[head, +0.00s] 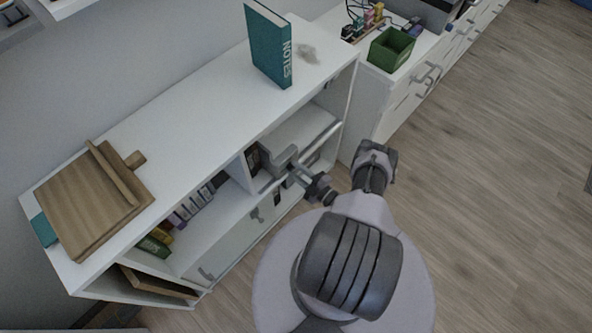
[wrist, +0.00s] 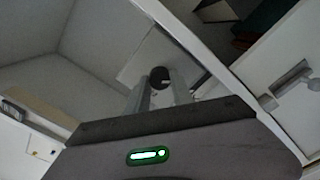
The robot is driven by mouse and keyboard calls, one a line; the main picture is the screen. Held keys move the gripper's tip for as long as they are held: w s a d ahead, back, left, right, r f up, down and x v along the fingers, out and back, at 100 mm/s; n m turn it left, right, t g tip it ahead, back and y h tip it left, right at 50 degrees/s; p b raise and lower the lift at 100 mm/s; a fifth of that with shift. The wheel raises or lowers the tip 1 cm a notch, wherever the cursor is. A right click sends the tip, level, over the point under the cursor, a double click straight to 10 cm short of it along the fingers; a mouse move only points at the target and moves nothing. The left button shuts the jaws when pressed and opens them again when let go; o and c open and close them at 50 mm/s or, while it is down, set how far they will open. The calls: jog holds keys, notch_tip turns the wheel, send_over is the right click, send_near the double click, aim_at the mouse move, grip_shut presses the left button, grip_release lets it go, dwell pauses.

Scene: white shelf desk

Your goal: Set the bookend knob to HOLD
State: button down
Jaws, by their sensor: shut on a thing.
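My gripper (head: 276,166) reaches into the open upper compartment of the white shelf desk (head: 190,150), right of its divider. In the wrist view my gripper (wrist: 160,90) has its two grey fingers close on either side of a dark round knob (wrist: 159,77) with a small light mark. The knob sits in front of a light grey plate (wrist: 188,72), which looks like the bookend. The fingers hide part of the knob, and no HOLD lettering can be read. In the head view the knob is hidden by my gripper.
A wooden stand (head: 85,205) and an upright teal NOTES book (head: 268,45) are on the desk top. Books (head: 190,207) stand in the left compartment. A green bin (head: 390,48) is on the neighbouring cabinet. Compartment walls lie close around my gripper. The floor at right is clear.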

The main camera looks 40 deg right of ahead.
jog(key=m, duration=0.3)
jog(key=shift+m, duration=2.5)
jog(key=c, duration=1.1)
grip_release()
jog(key=s+d, duration=0.1)
jog(key=s, duration=1.6)
jog(key=shift+s+d, duration=0.2)
